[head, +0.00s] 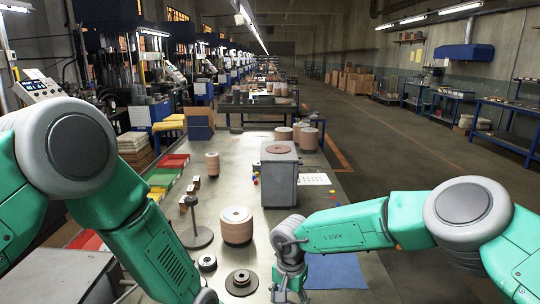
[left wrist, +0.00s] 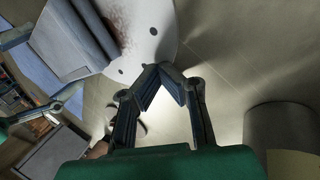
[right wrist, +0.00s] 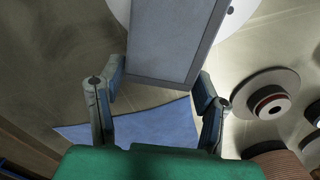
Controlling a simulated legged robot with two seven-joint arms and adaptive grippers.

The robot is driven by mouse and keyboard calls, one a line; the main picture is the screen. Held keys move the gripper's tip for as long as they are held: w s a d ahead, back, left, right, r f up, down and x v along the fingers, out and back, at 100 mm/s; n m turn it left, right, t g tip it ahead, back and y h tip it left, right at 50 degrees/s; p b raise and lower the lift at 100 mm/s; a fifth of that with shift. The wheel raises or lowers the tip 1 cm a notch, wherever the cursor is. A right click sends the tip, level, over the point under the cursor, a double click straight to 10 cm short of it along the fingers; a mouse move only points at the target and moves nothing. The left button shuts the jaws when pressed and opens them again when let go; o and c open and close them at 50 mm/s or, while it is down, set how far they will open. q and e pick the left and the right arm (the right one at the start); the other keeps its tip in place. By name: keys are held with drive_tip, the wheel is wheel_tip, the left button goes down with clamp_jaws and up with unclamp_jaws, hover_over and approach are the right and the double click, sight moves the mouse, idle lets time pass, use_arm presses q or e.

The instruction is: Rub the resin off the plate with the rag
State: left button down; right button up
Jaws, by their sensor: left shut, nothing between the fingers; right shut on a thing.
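The white plate (left wrist: 150,45) has dark round holes and a brownish resin smear (left wrist: 122,22) near the top of the left wrist view. A flat grey-blue rectangular pad, seemingly the folded rag (right wrist: 165,40), is between my right gripper's fingers (right wrist: 160,85). The rag (left wrist: 70,40) covers part of the plate in the left wrist view; I cannot tell whether it touches it. White plate parts show on both sides of the rag in the right wrist view. My left gripper (left wrist: 160,75) is shut and empty, its tips seen near the plate's edge. The head view does not show the plate.
A blue cloth (head: 335,272) lies flat at the table's front right. A grey box (head: 279,180) stands farther back. Bare metal table shows between them.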

drive_tip(key=shift+f, duration=0.3)
